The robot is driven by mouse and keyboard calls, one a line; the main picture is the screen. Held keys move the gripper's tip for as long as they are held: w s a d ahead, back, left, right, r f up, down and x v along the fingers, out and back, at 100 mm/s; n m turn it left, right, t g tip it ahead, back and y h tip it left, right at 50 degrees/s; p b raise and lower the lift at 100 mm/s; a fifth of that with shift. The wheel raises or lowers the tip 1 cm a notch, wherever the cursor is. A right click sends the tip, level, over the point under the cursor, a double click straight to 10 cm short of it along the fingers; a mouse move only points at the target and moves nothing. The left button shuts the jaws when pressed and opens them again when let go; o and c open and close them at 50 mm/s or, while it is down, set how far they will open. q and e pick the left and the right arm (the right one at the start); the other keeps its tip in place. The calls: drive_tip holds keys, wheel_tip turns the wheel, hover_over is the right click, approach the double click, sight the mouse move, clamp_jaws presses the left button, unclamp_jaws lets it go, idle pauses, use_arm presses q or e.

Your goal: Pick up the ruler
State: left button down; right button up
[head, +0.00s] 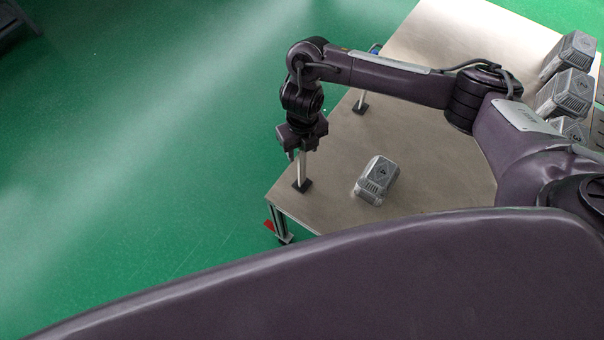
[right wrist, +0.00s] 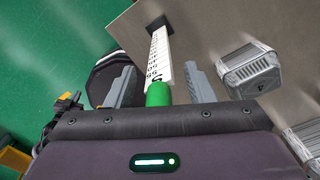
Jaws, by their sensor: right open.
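The ruler (head: 302,168) is white and stands upright in a small black base on the metal table, near its front left corner. In the right wrist view the ruler (right wrist: 161,55) shows black numbers, with a green end (right wrist: 158,93) nearest my gripper. My right gripper (head: 303,140) points down directly above the ruler. In the right wrist view its grey fingers (right wrist: 160,82) are open, one on each side of the ruler's green end, with gaps visible. The black base (right wrist: 158,23) is at the far end. My left gripper is not in view.
A silver ribbed box (head: 377,178) sits on the table (head: 430,150) right of the ruler; it also shows in the wrist view (right wrist: 250,68). Several similar boxes (head: 566,92) stand at the right. Another post in a black base (head: 361,105) stands at the table's left edge.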

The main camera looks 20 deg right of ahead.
clamp_jaws()
drive_tip(key=shift+r, duration=0.1)
idle(0.4)
